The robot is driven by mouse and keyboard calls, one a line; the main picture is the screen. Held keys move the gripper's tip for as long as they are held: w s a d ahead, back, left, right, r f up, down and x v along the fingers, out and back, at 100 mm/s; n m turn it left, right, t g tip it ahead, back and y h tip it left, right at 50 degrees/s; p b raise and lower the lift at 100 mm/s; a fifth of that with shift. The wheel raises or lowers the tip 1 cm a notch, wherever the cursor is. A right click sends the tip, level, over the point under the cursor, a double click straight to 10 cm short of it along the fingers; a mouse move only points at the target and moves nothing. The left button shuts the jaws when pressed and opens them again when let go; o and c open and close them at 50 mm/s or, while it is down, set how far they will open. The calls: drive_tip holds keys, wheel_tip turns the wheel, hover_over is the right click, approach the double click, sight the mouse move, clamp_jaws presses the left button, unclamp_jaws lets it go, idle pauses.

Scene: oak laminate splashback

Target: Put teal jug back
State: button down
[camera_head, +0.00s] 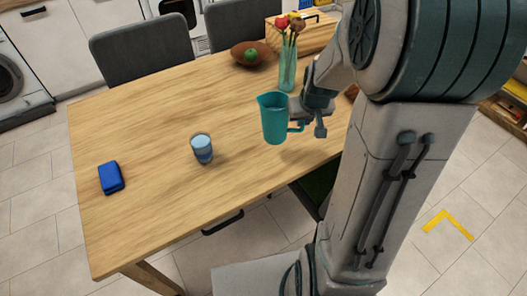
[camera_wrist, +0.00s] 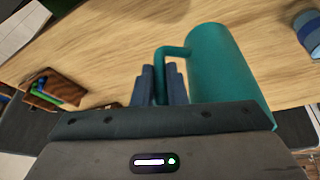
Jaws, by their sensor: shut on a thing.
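The teal jug (camera_head: 275,120) is upright near the right part of the wooden table (camera_head: 140,200). Its handle faces my gripper, on the right in the head view. My gripper (camera_head: 308,128) is shut on the handle. In the wrist view the jug (camera_wrist: 228,70) fills the upper right, and the two fingers of my gripper (camera_wrist: 163,88) close around its handle. A shadow lies on the table to the right below the jug, so it appears to be held above the top. The exact height is hard to tell.
A blue striped glass (camera_head: 202,149) stands left of the jug, and a blue case (camera_head: 111,178) lies farther left. Behind the jug are a vase of flowers (camera_head: 288,68), a brown bowl (camera_head: 246,57) and a wooden box (camera_head: 315,36). The table's middle left is clear.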

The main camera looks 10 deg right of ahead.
drive_tip(key=s+d+r+b, duration=0.2)
drive_tip(key=s+d+b, duration=0.1)
drive_tip(key=s+b, duration=0.1)
drive_tip(key=w+a+f, duration=0.5)
drive_tip(key=w+f, duration=0.4)
drive_tip(key=f, duration=0.1)
drive_tip(key=shift+w+a, duration=0.15)
drive_tip(key=shift+w, duration=0.05)
idle(0.3)
drive_tip(key=shift+f, duration=0.1)
drive_tip(key=shift+f, duration=0.1)
drive_tip(key=c, duration=1.5)
unclamp_jaws()
drive_tip(key=shift+o, duration=0.2)
